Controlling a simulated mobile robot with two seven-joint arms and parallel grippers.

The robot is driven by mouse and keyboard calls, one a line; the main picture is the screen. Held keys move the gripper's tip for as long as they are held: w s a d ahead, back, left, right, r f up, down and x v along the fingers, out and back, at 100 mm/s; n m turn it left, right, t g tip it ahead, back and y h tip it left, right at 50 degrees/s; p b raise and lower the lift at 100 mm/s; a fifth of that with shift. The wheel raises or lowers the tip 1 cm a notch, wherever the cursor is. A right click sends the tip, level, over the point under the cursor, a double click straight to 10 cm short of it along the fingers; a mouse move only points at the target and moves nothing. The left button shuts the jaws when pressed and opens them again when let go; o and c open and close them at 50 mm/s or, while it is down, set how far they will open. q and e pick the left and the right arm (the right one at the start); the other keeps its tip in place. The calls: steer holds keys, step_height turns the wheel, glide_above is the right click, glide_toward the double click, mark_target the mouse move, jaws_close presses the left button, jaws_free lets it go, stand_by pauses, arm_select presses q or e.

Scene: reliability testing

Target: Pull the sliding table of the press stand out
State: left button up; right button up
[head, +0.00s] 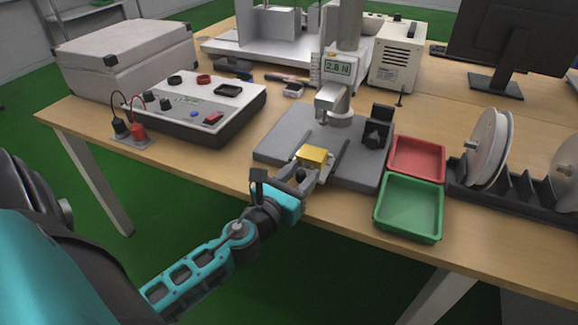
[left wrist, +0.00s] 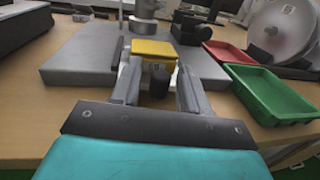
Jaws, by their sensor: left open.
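The press stand has a grey base plate (head: 285,137), a column and a gauge (head: 338,68) reading 2.8 N. Its sliding table (head: 316,154) is a small yellow block between two dark rails near the plate's front edge. It also shows in the left wrist view (left wrist: 152,49), with a black knob (left wrist: 159,82) on its near side. My left gripper (head: 311,172) is at the front of the plate. Its fingers are open, one on each side of the knob (left wrist: 159,76); I cannot tell whether either touches it. My right gripper is not in view.
A red tray (head: 416,157) and a green tray (head: 409,207) sit right of the plate, near the table's front edge. A reel rack (head: 515,196) stands farther right. A control box (head: 190,106) with red and black leads is at left. Bare wood lies in front.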

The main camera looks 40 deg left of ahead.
arm_select(q)
steer(key=s+d+b, duration=0.1)
steer(key=s+b, duration=0.4)
steer(key=s, duration=0.7)
steer(key=shift+s, duration=0.3)
